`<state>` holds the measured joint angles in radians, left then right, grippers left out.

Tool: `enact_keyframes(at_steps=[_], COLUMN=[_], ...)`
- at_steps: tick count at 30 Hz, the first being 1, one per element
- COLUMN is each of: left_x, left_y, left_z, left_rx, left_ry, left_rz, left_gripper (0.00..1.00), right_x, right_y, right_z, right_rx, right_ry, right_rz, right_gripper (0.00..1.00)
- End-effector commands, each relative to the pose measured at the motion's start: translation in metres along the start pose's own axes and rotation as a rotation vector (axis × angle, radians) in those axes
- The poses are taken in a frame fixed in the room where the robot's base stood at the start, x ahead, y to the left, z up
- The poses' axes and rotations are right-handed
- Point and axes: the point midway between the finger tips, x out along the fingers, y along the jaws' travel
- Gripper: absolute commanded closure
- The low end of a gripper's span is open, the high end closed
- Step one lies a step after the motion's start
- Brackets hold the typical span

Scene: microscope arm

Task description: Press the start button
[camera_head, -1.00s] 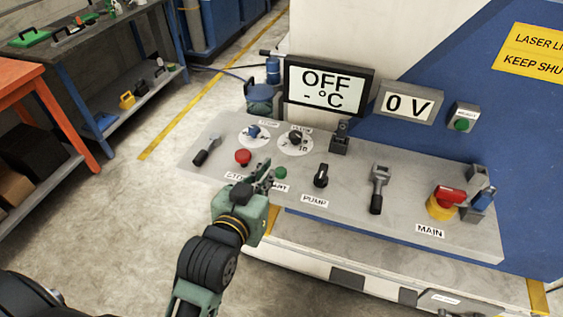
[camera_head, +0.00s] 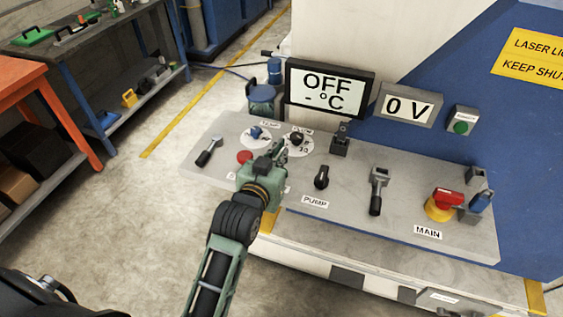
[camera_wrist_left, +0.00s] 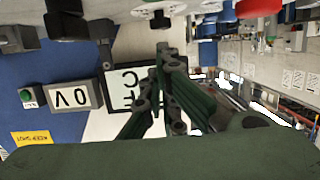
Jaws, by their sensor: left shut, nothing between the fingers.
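The green start button, seen earlier on the grey control panel (camera_head: 345,205) between the red stop button (camera_head: 244,157) and the pump knob (camera_head: 321,177), is now hidden behind my left gripper (camera_head: 279,150). The gripper is shut and empty, over the panel just below the flow dial (camera_head: 301,146). I cannot tell whether it touches anything. In the left wrist view, which is upside down, the closed fingers (camera_wrist_left: 162,52) point up toward a dial (camera_wrist_left: 160,10), with a red button (camera_wrist_left: 258,7) at the upper right. My right gripper is not in view.
A display reading OFF (camera_head: 328,88) and a 0 V display (camera_head: 408,104) stand behind the panel. A lever (camera_head: 378,190) and red main switch (camera_head: 445,203) are to the right. Another green button box (camera_head: 462,120) is on the wall. Floor is clear at left.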

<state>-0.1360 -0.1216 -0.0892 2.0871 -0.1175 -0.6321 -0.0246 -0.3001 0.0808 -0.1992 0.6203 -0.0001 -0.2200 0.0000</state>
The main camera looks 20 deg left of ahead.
Motion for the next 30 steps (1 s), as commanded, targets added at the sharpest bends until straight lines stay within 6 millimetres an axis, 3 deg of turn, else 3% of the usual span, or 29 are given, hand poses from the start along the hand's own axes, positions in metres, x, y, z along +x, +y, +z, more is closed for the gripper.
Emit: enact_keyframes(at_steps=[2,9,23,30], left_x=[0.011,0.016,0.017,0.022], left_y=[0.000,0.000,0.000,0.000], left_z=[0.004,0.034,0.041,0.061], left_rx=[-0.001,-0.001,-0.001,0.000], left_ry=[-0.005,-0.002,-0.001,-0.004], left_rz=[0.001,0.000,0.000,0.000], left_gripper=[1.00,1.00,1.00,1.00], right_x=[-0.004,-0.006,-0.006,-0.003], right_y=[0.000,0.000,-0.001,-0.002], right_z=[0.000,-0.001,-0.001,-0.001], right_rx=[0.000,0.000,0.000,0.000], right_ry=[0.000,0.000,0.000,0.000], right_rz=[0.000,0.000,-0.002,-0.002], right_gripper=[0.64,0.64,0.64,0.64])
